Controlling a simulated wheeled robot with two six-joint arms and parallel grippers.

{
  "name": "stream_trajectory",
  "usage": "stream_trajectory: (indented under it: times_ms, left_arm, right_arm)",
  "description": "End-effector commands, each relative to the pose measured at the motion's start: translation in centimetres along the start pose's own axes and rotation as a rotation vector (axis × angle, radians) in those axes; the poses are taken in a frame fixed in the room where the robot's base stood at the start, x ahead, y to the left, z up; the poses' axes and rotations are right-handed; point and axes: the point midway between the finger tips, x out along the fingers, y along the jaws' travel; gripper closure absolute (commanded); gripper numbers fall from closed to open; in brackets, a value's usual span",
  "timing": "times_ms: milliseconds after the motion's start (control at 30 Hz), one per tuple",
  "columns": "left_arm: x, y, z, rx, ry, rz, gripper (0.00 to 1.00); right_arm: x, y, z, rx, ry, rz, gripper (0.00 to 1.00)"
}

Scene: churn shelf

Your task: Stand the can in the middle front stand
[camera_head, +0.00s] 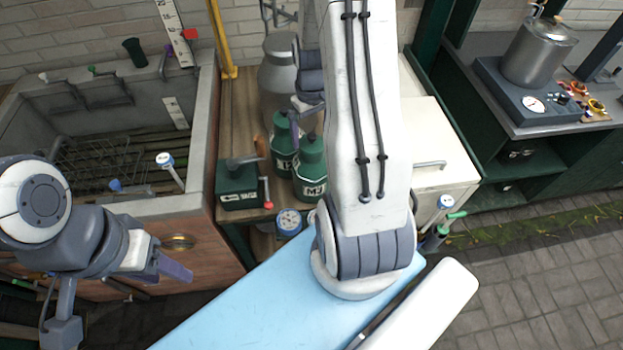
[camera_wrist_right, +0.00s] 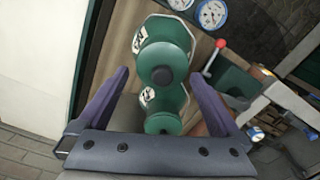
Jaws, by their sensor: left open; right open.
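Two green cans with white labels stand close together on the wooden shelf in the head view: a front one (camera_head: 312,163) and one behind it to the left (camera_head: 284,143). In the right wrist view, one green can (camera_wrist_right: 165,50) shows between the fingertips and another (camera_wrist_right: 166,110) lies nearer the palm in the picture. My right gripper (camera_wrist_right: 158,76) is open, pointing down over the cans; I cannot tell if it touches either. Its fingers are largely hidden in the head view. My left gripper (camera_head: 172,268) is open and empty, low at the left. I cannot make out the middle front stand.
A grey metal churn (camera_head: 279,80) stands behind the green cans. A dark green box with a crank (camera_head: 238,187) is left of them, and a round dial (camera_head: 289,221) is in front. A stone basin (camera_head: 205,110) is at the left, a cream cabinet (camera_head: 440,150) at the right.

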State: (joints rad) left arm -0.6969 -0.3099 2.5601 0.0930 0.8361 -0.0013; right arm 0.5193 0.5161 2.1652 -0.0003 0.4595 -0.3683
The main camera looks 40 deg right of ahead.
Motion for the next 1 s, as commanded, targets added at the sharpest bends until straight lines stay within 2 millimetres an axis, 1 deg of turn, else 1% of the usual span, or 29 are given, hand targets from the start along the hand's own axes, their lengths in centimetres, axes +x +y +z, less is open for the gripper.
stream_trajectory:
  times_ms: [133,267,300,400,533,733,767,800,867,900,1000]
  left_arm:
    - [-1.0,0.1,-0.1,0.001,0.0,0.0,0.5]
    - [-2.1,0.1,-0.1,0.003,0.0,0.0,0.5]
    - [-2.1,0.1,-0.1,0.003,0.0,0.0,0.5]
    - [-2.3,0.2,-0.1,0.004,0.0,0.0,0.5]
    - [-2.4,0.2,-0.1,0.004,0.0,0.0,0.5]
    - [-2.3,0.2,-0.1,0.004,0.0,0.0,0.5]
    - [-2.3,0.2,-0.1,0.004,0.0,0.0,0.5]
    - [-2.3,0.2,-0.1,0.004,0.0,0.0,0.5]
    - [-2.3,0.2,-0.1,0.004,0.0,0.0,0.5]
    - [-2.3,0.2,-0.1,0.004,0.0,0.0,0.5]
    - [-2.3,0.2,-0.1,0.004,0.0,0.0,0.5]
  right_arm:
    - [1.1,-0.2,0.4,0.0,-0.006,-0.003,0.0]
    - [2.9,-0.3,0.8,0.0,-0.008,-0.003,0.0]
    - [3.5,-0.2,0.7,0.0,-0.006,-0.002,0.0]
    - [4.5,-0.2,0.7,0.0,-0.005,-0.002,0.0]
    - [5.2,-0.2,0.6,0.0,-0.001,0.0,0.0]
    - [5.2,-0.2,0.6,0.0,0.0,0.0,0.0]
    - [5.2,-0.2,0.6,0.0,0.0,0.0,0.11]
    - [5.2,-0.2,0.6,0.0,0.0,0.0,0.27]
    - [5.2,-0.2,0.6,0.0,0.0,0.0,0.5]
    - [5.2,-0.2,0.6,0.0,0.0,0.0,0.65]
    - [5.2,-0.2,0.6,0.0,0.0,0.0,1.0]
